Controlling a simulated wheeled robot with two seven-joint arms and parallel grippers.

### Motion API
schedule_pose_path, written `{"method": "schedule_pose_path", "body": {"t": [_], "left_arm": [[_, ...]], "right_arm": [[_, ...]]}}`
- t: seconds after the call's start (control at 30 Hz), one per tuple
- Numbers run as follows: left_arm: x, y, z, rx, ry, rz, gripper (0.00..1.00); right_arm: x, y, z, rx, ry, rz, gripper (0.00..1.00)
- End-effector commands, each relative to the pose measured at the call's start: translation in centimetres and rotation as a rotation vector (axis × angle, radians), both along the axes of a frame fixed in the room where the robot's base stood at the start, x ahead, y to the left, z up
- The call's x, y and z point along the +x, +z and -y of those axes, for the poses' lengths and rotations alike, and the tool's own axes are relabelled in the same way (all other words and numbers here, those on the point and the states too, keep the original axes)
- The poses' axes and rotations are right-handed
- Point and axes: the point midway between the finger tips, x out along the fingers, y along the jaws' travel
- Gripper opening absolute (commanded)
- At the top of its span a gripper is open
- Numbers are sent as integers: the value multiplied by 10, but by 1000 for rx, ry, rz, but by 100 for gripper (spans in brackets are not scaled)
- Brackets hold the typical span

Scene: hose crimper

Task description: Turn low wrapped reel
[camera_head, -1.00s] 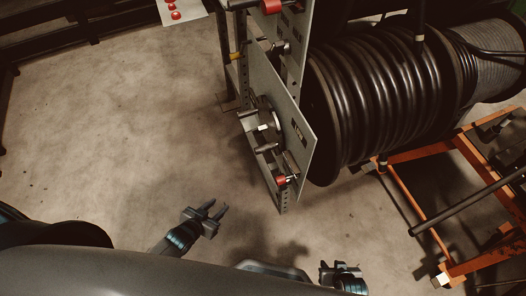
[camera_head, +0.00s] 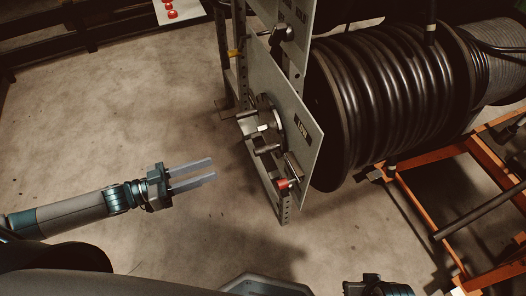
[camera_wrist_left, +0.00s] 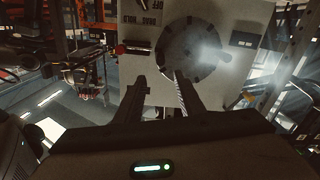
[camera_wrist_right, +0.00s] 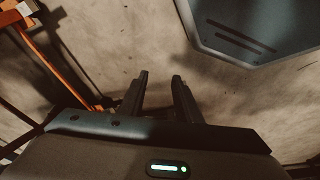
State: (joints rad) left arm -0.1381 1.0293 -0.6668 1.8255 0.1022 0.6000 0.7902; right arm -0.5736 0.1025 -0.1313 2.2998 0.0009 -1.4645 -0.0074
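The low black reel (camera_head: 385,105), wound with thick black hose, stands at the right behind a grey panel marked LOW (camera_head: 300,130). On the panel's near face is a round dark hub (camera_head: 268,122) with protruding handles; the hub (camera_wrist_left: 192,52) also shows ahead in the left wrist view. A red knob (camera_head: 283,184) sits low on the panel. My left gripper (camera_head: 205,172) is open and empty, left of the hub and apart from it. My right gripper (camera_wrist_right: 160,78) is open and empty above the floor; in the head view it is mostly cut off at the bottom edge.
An orange frame (camera_head: 430,215) stands on the floor at the right, near the reel. A perforated post (camera_head: 284,208) supports the panel. A pale board with red buttons (camera_head: 172,10) is at the top. Floor left of the panel is clear.

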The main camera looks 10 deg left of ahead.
Motion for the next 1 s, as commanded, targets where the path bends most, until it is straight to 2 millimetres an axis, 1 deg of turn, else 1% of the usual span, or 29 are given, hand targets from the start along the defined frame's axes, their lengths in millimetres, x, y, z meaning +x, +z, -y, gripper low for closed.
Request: {"method": "schedule_pose_path", "body": {"t": [0.27, 0.47, 0.67, 0.83, 1.0], "left_arm": [[1, 0, 0, 2, 2, 1, 35], [6, 0, 8, 0, 1, 3, 35], [19, 1, 27, 0, 2, 5, 35], [35, 2, 51, -1, 2, 5, 35], [53, 2, 77, 0, 3, 4, 35]], "right_arm": [[0, 0, 0, 0, 0, 0, 30], [1, -1, 0, 0, 0, 0, 30], [1, -3, 0, 0, 0, 0, 30], [2, -5, 0, 1, 0, 3, 30], [3, -13, 0, -1, 0, -3, 30]]}}
